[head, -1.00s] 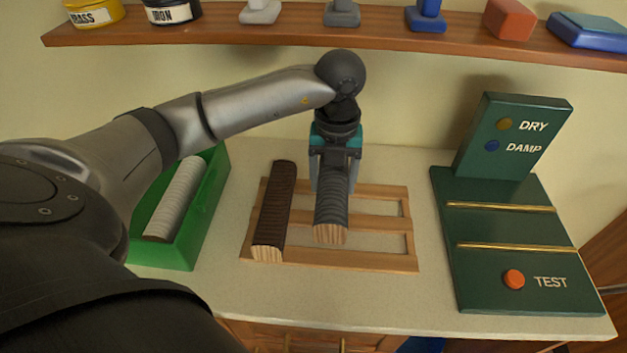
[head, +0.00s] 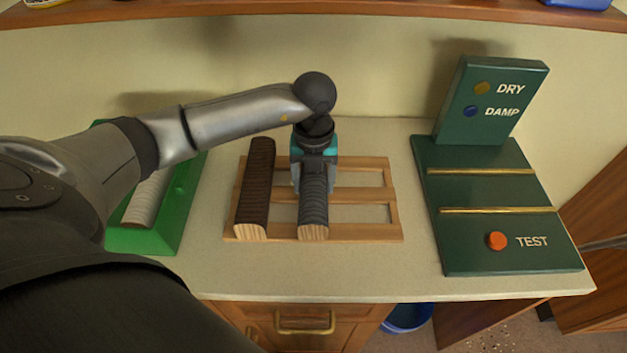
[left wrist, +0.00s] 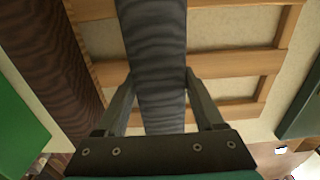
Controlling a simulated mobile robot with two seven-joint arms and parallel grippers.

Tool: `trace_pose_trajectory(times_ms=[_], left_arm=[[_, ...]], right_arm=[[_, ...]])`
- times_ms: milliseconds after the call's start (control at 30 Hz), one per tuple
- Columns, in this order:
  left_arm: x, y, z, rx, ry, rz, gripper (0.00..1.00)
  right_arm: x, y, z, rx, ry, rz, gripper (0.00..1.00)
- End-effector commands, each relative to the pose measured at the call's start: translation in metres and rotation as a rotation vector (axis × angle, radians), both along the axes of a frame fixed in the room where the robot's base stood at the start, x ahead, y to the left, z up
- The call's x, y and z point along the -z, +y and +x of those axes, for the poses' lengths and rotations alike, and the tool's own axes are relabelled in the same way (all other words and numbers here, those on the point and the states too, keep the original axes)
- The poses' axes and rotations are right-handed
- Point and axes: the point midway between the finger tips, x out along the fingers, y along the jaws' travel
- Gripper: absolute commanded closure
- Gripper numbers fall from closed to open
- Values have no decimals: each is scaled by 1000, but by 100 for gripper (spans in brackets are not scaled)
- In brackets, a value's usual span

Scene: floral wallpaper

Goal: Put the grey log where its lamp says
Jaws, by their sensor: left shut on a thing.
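The grey log (head: 314,208) lies over the wooden rack, its cut end facing the counter's front; I cannot tell whether it touches the slats. My left gripper (head: 314,180) is shut on it from above, and the left wrist view shows the log (left wrist: 155,60) between the two fingers (left wrist: 158,88). The green tester (head: 470,265) stands at the right, with a DRY lamp (head: 482,88), a DAMP lamp (head: 471,111) and an orange TEST button (head: 497,240). Neither lamp looks clearly lit. My right gripper is not in view.
A dark brown log (head: 256,190) lies on the rack (head: 360,232) just left of the grey one. A green box (head: 150,242) at the left holds a pale log (head: 150,195). The rack's right side is bare. A blue bin (head: 408,318) stands below the counter.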

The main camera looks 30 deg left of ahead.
Motion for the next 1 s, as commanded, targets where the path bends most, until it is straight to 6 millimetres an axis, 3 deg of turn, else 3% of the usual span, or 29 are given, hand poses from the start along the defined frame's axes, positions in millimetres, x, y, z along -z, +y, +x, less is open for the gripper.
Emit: trace_pose_trajectory(times_ms=[33, 300, 633, 767, 1000], left_arm=[[1, 0, 0, 0, 1, 1, 28], [1, 0, 0, 0, 1, 1, 0], [-5, 0, 0, 0, -1, 1, 0], [-26, 1, 1, 1, -4, 1, 0], [-80, 1, 1, 1, -6, 1, 0]], right_arm=[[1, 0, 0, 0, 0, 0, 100], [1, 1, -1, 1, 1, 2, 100], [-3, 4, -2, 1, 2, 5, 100], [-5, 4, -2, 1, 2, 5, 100], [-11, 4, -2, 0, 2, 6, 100]])
